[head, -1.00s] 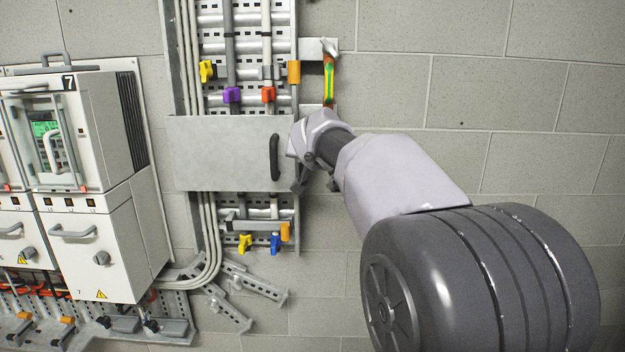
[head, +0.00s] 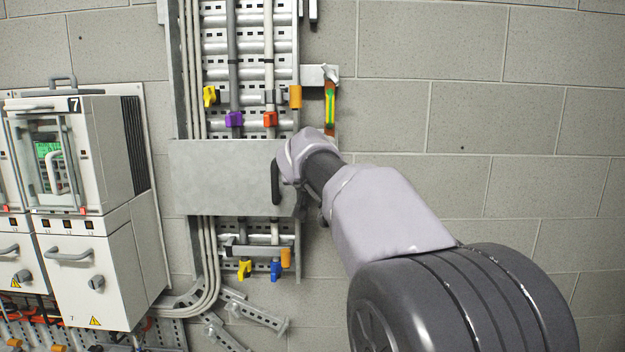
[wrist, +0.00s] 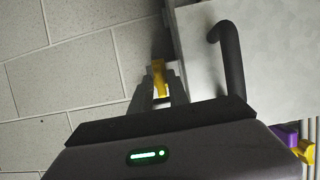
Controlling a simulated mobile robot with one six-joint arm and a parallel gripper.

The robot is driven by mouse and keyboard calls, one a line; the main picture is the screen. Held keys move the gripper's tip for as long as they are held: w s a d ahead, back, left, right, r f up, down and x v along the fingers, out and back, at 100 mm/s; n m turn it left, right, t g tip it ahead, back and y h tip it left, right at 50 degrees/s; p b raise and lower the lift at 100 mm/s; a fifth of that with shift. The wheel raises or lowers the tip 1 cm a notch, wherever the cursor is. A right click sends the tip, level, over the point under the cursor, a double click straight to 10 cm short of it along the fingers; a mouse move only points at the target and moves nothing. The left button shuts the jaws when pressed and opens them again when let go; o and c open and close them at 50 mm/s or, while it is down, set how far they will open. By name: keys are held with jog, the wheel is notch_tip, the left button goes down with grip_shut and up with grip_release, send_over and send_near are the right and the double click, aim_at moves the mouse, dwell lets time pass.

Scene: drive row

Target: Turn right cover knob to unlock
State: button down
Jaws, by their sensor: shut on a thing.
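A grey cover plate (head: 222,178) with a black handle (head: 276,183) spans the cable tray in the head view. The plate (wrist: 280,62) and its handle (wrist: 232,58) also show at the upper right of the wrist view. A yellow knob (wrist: 159,68) sits by the plate's edge there. My gripper (wrist: 160,88) is shut on the yellow knob, one finger on each side. In the head view my gripper's fingers and the knob are hidden behind my wrist, at the plate's right edge.
Above the plate are coloured cable clamps, one purple (head: 234,119) and one red (head: 270,119). Below are a yellow (head: 244,268) and a blue clamp (head: 276,270). A white cabinet (head: 90,270) marked 7 stands left. Bare block wall (head: 490,110) lies right.

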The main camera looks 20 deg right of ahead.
jog(key=c, duration=1.5)
grip_release()
jog(key=shift+o, duration=0.2)
jog(key=b+v, duration=0.1)
jog(key=v, duration=1.6)
jog(key=shift+s+b, duration=0.15)
jog(key=shift+b, duration=0.25)
jog(key=shift+a, duration=0.1)
jog(key=s+a+f+n+g+y+b, duration=0.1)
jog(key=s+f+g+b, duration=0.2)
jog(key=f, duration=0.7)
jog(key=s+a+f+y+b, duration=0.1)
jog(key=s+f+b, duration=0.25)
jog(key=f, duration=0.65)
jog(key=s+a+f+g+y+b, duration=0.1)
jog(key=s+a+f+b, duration=0.3)
jog(key=s+f, duration=0.6)
jog(key=s+a+f+m+g+y+b, duration=0.1)
jog(key=s+a+f+y+b, duration=0.3)
jog(key=s+f, duration=0.7)
notch_tip(320, 180, down, 8)
jog(key=shift+a+r+g+b, duration=0.15)
jog(key=shift+a+g+b, duration=0.55)
jog(key=shift+b, duration=0.45)
